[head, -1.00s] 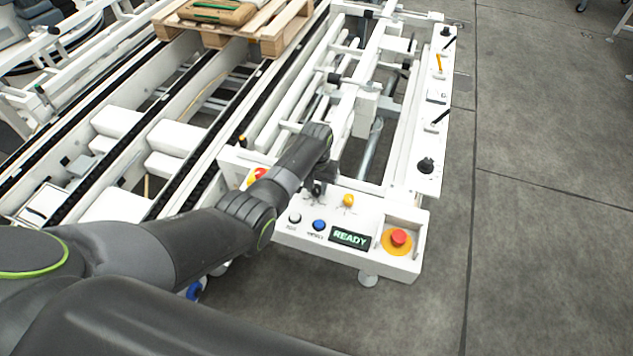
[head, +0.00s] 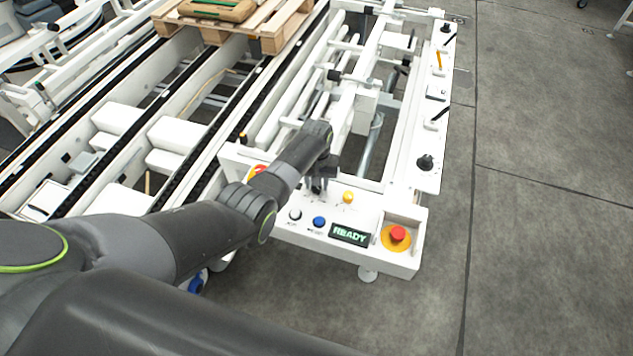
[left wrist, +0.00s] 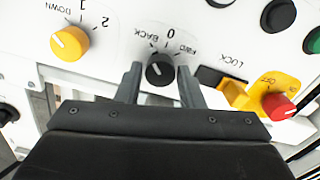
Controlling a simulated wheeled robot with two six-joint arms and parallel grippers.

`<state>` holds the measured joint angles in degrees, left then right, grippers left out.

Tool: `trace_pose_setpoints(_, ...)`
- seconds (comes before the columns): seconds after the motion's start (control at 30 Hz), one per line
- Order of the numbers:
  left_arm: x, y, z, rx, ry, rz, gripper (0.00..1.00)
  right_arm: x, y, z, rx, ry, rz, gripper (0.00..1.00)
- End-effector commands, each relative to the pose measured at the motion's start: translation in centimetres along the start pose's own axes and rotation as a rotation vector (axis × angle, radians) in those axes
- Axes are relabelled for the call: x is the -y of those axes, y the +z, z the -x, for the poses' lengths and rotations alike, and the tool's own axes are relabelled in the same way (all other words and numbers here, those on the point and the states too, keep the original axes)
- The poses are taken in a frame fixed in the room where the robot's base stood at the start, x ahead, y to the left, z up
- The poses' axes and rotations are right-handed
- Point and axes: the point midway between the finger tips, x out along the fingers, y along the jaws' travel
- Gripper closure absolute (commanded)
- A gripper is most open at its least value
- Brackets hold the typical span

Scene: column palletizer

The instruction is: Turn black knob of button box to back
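The black knob (left wrist: 160,71) shows in the left wrist view on a white panel, under the marks BACK, 0 and FWD. I cannot tell clearly which mark it points at. My left gripper (left wrist: 159,76) is open, with one finger on each side of the knob and a small gap at each side. In the head view the left gripper (head: 316,186) reaches down to the far part of the white button box (head: 285,232). My own wrist hides most of it, and the knob is hard to make out there. My right gripper is not in view.
Near the black knob are a yellow knob (left wrist: 69,43), a yellow lock bracket with a red knob (left wrist: 278,106) and dark and green buttons. In the head view the box carries a READY display (head: 350,235) and a red emergency button (head: 398,233). Open floor lies right.

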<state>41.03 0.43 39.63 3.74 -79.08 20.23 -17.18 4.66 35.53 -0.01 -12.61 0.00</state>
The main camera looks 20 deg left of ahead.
Motion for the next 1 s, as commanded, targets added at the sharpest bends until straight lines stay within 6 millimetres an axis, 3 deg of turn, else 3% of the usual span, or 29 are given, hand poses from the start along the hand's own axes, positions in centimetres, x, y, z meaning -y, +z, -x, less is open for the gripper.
trace_pose_setpoints(0.1,0.0,0.0,0.0,0.0,0.0,-0.001,0.5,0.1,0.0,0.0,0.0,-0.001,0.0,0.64)
trace_pose_setpoints(0.53,0.0,0.0,0.8,0.0,0.001,-0.002,0.5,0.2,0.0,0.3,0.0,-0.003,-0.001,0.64)
trace_pose_setpoints(1.0,0.0,0.0,8.6,-0.003,0.001,-0.002,0.5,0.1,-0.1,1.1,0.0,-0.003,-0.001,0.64)
